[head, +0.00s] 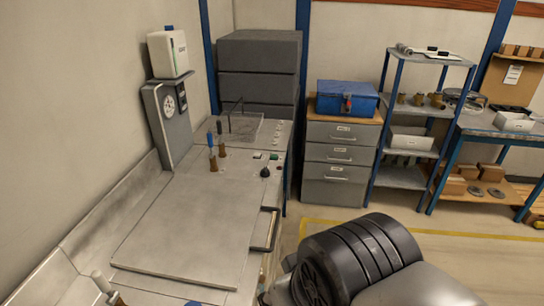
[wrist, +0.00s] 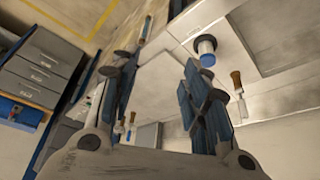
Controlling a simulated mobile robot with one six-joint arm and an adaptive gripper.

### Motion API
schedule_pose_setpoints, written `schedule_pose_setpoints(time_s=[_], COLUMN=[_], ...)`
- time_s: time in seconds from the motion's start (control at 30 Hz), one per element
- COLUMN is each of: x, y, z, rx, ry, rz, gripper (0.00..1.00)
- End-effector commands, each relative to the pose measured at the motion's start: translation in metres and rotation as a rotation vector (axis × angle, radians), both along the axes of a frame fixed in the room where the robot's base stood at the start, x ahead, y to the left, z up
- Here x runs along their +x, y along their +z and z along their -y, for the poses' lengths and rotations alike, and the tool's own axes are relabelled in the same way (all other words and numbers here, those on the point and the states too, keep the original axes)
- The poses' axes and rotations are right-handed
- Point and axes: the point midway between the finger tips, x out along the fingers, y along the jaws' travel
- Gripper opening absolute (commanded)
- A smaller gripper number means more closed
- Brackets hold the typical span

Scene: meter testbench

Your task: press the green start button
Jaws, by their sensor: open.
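A small green button (head: 257,155) shows in the head view on the bench's back right part, beside a second small control (head: 273,156) and behind a black knob (head: 265,172). It is too small to tell whether it is pressed. My gripper (wrist: 160,95) shows in the wrist view with its two blue-padded fingers spread wide and nothing between them. The head view shows mainly my dark arm at the bench's front right, and the fingers are not clear there. I cannot make out the green button in the wrist view.
The grey bench top (head: 185,235) is mostly clear. Wooden-handled tools (head: 213,163), a clear tray (head: 235,128) and a dial gauge housing (head: 168,120) stand at its back. Drawers (head: 340,155) and shelving (head: 400,178) stand beyond.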

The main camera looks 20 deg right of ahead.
Motion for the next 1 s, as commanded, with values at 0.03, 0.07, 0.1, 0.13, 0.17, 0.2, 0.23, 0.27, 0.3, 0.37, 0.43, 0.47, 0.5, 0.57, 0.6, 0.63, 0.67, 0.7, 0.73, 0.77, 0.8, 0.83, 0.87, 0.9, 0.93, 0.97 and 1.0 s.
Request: schedule_pose_setpoints(time_s=[0.03,0.07,0.1,0.13,0.17,0.2,0.23,0.27,0.3,0.37,0.43,0.47,0.5,0.57,0.6,0.63,0.67,0.7,0.73,0.77,0.8,0.83,0.87,0.9,0.93,0.97,1.0], x=[0.0,0.0,0.0,0.0,0.0,0.0,0.0,0.0,0.0,0.0,0.0,0.0,0.0,0.0,0.0,0.0,0.0,0.0,0.0,0.0,0.0,0.0,0.0,0.0,0.0,0.0,0.0], y=[0.0,0.0,0.0,0.0,0.0,0.0,0.0,0.0,0.0,0.0,0.0,0.0,0.0,0.0,0.0,0.0,0.0,0.0,0.0,0.0,0.0,0.0,0.0,0.0,0.0,0.0,0.0], z=[0.0,0.0,0.0,0.0,0.0,0.0,0.0,0.0,0.0,0.0,0.0,0.0,0.0,0.0,0.0,0.0,0.0,0.0,0.0,0.0,0.0,0.0,0.0,0.0,0.0,0.0,0.0], rx=[0.0,0.0,0.0,0.0,0.0,0.0,0.0,0.0,0.0,0.0,0.0,0.0,0.0,0.0,0.0,0.0,0.0,0.0,0.0,0.0,0.0,0.0,0.0,0.0,0.0,0.0,0.0], ry=[0.0,0.0,0.0,0.0,0.0,0.0,0.0,0.0,0.0,0.0,0.0,0.0,0.0,0.0,0.0,0.0,0.0,0.0,0.0,0.0,0.0,0.0,0.0,0.0,0.0,0.0,0.0], rz=[0.0,0.0,0.0,0.0,0.0,0.0,0.0,0.0,0.0,0.0,0.0,0.0,0.0,0.0,0.0,0.0,0.0,0.0,0.0,0.0,0.0,0.0,0.0,0.0,0.0,0.0,0.0], gripper=[0.37,0.35,0.32,0.3,0.28,0.25,0.23,0.21,0.19,0.15,0.1,0.08,0.05,0.01,0.0,0.0,0.0,0.0,0.0,0.0,0.0,0.0,0.0,0.0,0.0,0.0,0.0])
